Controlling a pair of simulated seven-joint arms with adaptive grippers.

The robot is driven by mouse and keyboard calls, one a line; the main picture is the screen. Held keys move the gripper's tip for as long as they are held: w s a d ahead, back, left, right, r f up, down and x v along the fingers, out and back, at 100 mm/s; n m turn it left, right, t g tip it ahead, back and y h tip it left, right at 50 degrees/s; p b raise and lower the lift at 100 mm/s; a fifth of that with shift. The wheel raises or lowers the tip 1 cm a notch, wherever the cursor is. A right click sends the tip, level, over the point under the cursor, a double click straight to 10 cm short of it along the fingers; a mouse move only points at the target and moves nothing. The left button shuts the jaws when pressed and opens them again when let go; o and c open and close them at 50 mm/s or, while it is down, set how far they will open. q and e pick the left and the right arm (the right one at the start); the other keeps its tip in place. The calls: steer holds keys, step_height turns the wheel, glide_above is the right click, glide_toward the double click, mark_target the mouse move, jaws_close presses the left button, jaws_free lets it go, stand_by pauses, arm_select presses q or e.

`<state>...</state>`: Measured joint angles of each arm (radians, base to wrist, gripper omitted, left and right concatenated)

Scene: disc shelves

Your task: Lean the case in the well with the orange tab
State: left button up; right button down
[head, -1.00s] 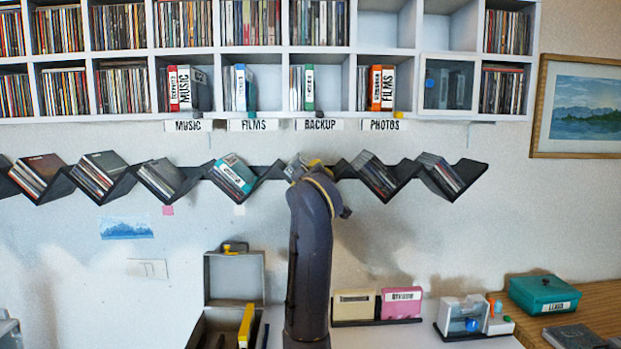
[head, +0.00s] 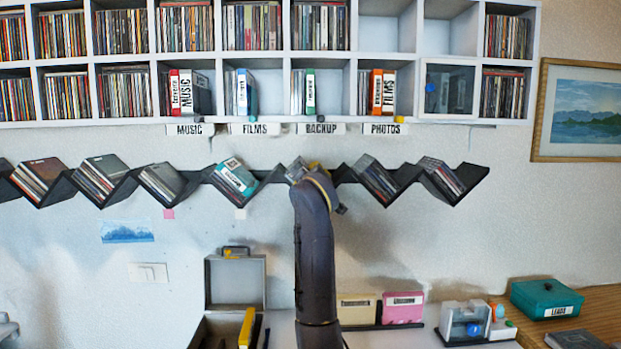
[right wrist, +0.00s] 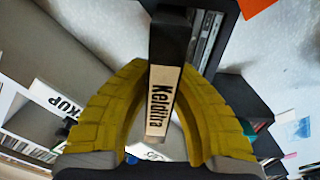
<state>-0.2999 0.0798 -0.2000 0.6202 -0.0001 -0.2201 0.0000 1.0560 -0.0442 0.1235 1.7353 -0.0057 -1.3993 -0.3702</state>
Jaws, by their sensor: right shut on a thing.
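My right gripper (right wrist: 165,118) has yellow fingers shut on a black case with a cream label reading "Kelditra" (right wrist: 163,100). The case shows edge-on between the fingers. An orange tab (right wrist: 256,7) is partly in view at the top right of the right wrist view. Beside the case is a dark well (right wrist: 218,30) with several cases in it. In the head view my right gripper (head: 312,172) is at the black zigzag shelf (head: 470,177). My arm hides most of the well there, and I cannot tell whether the case touches it.
Neighbouring wells hold leaning cases (head: 376,182). Below stand an open grey box (head: 235,282), a cream box (head: 356,308), a pink box (head: 403,307) and a teal box (head: 546,297).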

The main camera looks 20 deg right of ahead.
steer(key=shift+w+d, duration=0.1)
steer(key=shift+w, duration=0.1)
steer(key=c, duration=1.3)
jaws_free()
steer(key=shift+o, duration=0.2)
steer(key=shift+s, duration=0.1)
steer(key=v, duration=1.2)
